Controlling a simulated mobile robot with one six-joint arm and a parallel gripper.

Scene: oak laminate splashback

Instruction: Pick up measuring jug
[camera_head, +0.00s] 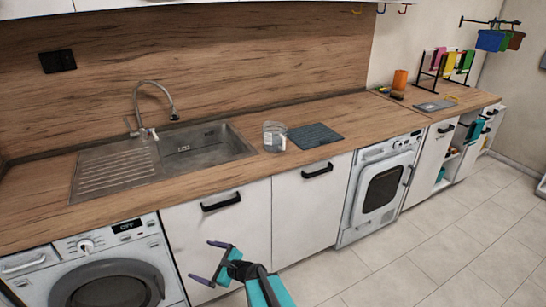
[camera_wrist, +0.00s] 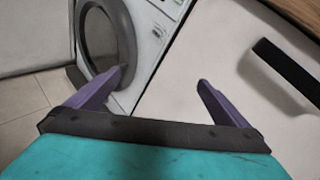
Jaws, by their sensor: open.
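The measuring jug (camera_head: 274,137) is a clear, see-through vessel standing upright on the wooden worktop, just right of the sink, in the head view. My gripper (camera_head: 206,262) is low in front of the white cabinet doors, below the worktop and to the left of the jug. It is open and empty. In the wrist view my gripper (camera_wrist: 160,85) shows its two purple fingers spread apart with nothing between them. The jug is not in the wrist view.
A dark grey mat (camera_head: 314,136) lies right of the jug. The steel sink (camera_head: 190,147) with its tall tap (camera_head: 155,105) is to the left. The worktop (camera_head: 240,173) front edge and a black door handle (camera_head: 221,202) stand above my gripper. An orange cup (camera_head: 400,80) is farther right.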

